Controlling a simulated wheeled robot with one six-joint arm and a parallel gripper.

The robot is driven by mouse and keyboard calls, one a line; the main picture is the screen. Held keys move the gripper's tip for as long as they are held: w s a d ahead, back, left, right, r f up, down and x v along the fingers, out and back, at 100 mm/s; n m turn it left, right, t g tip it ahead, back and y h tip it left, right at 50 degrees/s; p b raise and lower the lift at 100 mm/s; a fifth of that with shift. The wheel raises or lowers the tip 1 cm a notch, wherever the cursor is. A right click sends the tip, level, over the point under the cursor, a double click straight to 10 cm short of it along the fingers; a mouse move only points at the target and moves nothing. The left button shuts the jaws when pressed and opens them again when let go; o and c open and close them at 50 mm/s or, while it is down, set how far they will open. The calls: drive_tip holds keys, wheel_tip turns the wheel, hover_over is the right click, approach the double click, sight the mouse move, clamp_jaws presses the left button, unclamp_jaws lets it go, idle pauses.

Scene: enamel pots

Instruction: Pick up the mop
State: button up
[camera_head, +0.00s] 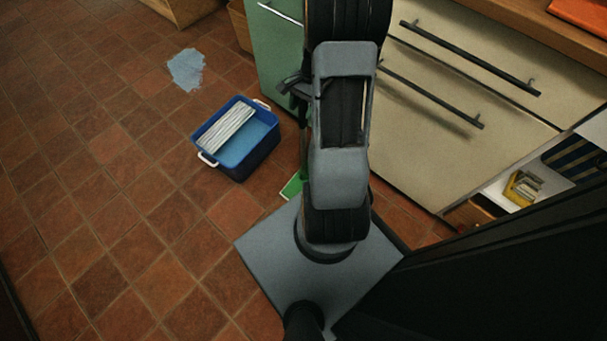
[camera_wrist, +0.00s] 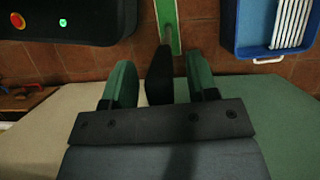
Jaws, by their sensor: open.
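The mop shows a green flat head (camera_head: 291,187) on the floor, partly hidden behind my arm in the head view. In the wrist view, the green head (camera_wrist: 175,42) is at the top middle. A grey pole runs from it toward a dark handle end (camera_wrist: 160,76). My gripper (camera_wrist: 159,68) is open, with one finger on each side of that dark end. I see a gap on both sides, and I cannot tell its exact depth between the fingers. In the head view, my gripper (camera_head: 292,88) is mostly hidden by my arm beside the green cabinet.
A blue bucket (camera_head: 247,158) with a white ribbed wringer (camera_head: 225,129) stands on the tiled floor. A pale blue puddle (camera_head: 187,69) lies beyond it. Green (camera_head: 274,50) and cream cabinet fronts (camera_head: 430,130) with bar handles stand close by. The floor at left is clear.

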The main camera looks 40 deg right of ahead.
drive_tip(key=shift+a+f, duration=0.25)
drive_tip(key=shift+f, duration=0.2)
drive_tip(key=shift+c, duration=0.3)
clamp_jaws()
